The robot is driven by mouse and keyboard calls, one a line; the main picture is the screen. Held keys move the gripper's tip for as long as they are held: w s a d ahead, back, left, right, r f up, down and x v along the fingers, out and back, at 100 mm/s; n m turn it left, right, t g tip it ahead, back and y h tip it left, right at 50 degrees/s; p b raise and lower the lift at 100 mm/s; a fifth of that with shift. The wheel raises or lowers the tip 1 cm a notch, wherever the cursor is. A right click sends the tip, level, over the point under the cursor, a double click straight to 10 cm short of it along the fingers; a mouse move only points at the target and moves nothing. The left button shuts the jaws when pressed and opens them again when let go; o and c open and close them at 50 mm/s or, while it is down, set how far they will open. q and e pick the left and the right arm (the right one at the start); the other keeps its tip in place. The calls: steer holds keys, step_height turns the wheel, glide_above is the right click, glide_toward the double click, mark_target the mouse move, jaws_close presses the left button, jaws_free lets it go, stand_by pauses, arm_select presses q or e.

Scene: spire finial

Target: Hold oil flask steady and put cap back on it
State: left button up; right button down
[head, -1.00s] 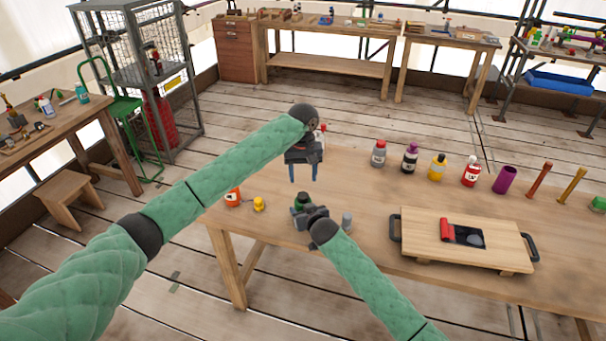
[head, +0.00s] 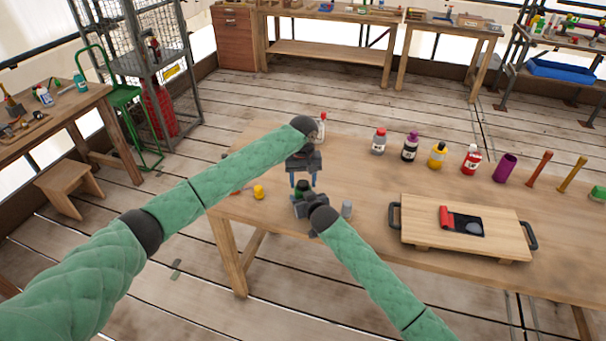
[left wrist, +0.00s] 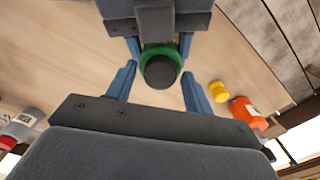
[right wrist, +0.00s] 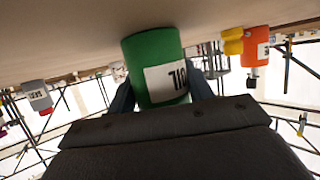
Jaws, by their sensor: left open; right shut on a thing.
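The green oil flask (head: 302,186) stands upright near the table's left end, its white label showing in the right wrist view (right wrist: 167,82). My right gripper (head: 304,199) is shut on its body. My left gripper (head: 303,181) is open just above the flask, pointing down. In the left wrist view its blue fingers are spread on either side of a black round piece (left wrist: 160,72) on top of the green flask, apart from it. I cannot tell whether this piece is the cap or the neck.
A yellow piece (head: 258,192) and an orange bottle (left wrist: 246,113) are close by on the left. A grey cylinder (head: 346,208) is right of my right gripper. A wooden board (head: 420,225) with handles and a row of bottles are farther right.

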arm_select(q)
steer(key=shift+f, duration=0.15)
steer(key=c, duration=1)
steer(key=m, duration=0.5)
steer(key=shift+m, duration=0.4)
steer(key=m, duration=0.6)
steer(key=o, duration=1.1)
steer(key=shift+r, duration=2.25)
